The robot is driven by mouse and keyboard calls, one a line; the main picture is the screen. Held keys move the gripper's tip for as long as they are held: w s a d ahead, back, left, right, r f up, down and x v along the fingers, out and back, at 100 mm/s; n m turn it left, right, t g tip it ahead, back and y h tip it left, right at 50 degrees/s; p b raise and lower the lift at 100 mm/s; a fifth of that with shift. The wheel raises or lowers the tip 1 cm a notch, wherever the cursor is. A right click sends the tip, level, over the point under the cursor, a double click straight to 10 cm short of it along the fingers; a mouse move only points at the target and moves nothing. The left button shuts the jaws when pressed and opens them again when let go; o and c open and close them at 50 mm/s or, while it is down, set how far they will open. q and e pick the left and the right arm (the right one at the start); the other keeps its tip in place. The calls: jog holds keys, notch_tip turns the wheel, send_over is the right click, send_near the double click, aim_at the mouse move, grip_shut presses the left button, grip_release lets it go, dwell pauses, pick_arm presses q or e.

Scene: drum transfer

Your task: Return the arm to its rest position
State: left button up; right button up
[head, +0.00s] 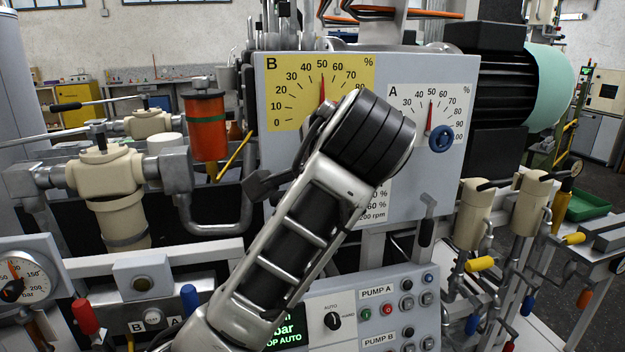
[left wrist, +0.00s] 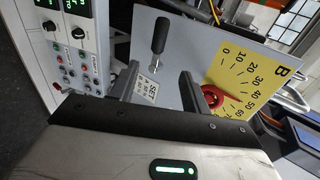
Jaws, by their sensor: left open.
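My left arm rises from the bottom of the head view, and its dark wrist covers part of the grey dial panel (head: 400,185). My left gripper (left wrist: 156,88) is open, with its two fingers apart in front of the panel in the left wrist view. Nothing is seen between the fingertips. The red knob (left wrist: 213,97) of the yellow B dial (left wrist: 245,80) is close beside one finger; whether they touch I cannot tell. In the head view the B dial (head: 290,85) has its red pointer near 50, and the red knob is hidden. My right gripper is not in view.
The white A dial (head: 415,100) has a blue knob (head: 441,138). A black-handled lever (left wrist: 160,35) stands out from the panel. The pump control box (head: 385,318) lies below it. Beige valves and pipes (head: 108,185) crowd the left, with more valves (head: 530,205) at right.

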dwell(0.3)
pick_arm(q)
jog(key=a+f+n+g+h, duration=0.1)
jog(key=a+f+n+h, duration=0.15)
jog(key=f, duration=1.15)
jog(key=a+f+n+g+h, duration=0.1)
jog(key=a+f+n+h, duration=0.15)
jog(key=f, duration=1.05)
jog(key=s+a+f+n, duration=0.4)
jog(key=s+a+f, duration=0.2)
jog(key=s+f, duration=0.3)
jog(key=s+a+f+n+t, duration=0.1)
jog(key=s+a+f+n, duration=0.3)
jog(key=s+f, duration=0.5)
jog(key=s+a, duration=0.2)
jog(key=s, duration=0.2)
jog(key=shift+s, duration=0.3)
